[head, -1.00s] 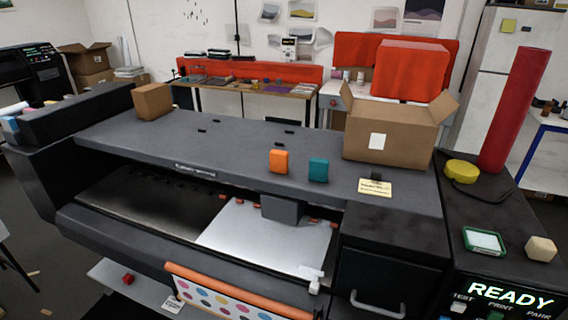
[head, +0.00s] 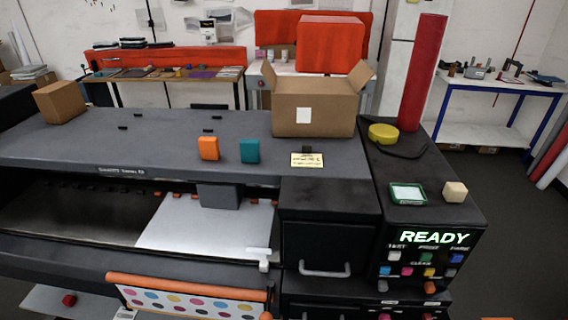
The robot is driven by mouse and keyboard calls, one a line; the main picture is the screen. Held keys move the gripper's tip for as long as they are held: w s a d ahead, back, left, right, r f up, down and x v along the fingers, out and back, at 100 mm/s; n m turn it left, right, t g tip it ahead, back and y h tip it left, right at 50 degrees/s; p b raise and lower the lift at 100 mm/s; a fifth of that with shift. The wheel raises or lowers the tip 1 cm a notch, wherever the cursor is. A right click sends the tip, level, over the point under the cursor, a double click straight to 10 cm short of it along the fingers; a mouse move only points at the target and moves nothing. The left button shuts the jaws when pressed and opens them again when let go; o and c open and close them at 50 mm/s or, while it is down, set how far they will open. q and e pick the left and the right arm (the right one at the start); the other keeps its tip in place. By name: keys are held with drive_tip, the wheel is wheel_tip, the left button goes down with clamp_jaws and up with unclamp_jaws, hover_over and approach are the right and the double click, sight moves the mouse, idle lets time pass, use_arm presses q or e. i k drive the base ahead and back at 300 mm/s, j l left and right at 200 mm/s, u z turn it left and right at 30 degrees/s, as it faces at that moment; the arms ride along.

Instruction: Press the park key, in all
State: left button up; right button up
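The printer's control panel (head: 417,278) is on the front of the black cabinet at the right. Its display (head: 434,237) reads READY in bright letters. Under it are small labels that seem to read TEST, PRINT and PARK. A blue key (head: 457,258) sits under the right label, PARK. A green key (head: 427,258) is under PRINT and a white key (head: 394,256) under TEST. More coloured keys are below, near a CLEAR label. Neither of my grippers is in view.
On the cabinet top are a green-framed pad (head: 408,194), a beige block (head: 455,192), a yellow roll (head: 383,133) and a tall red roll (head: 423,75). An open carton (head: 313,110) stands on the printer. Dark floor (head: 505,195) is clear at the right.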

sight(456, 257)
drive_tip(key=z, duration=1.25)
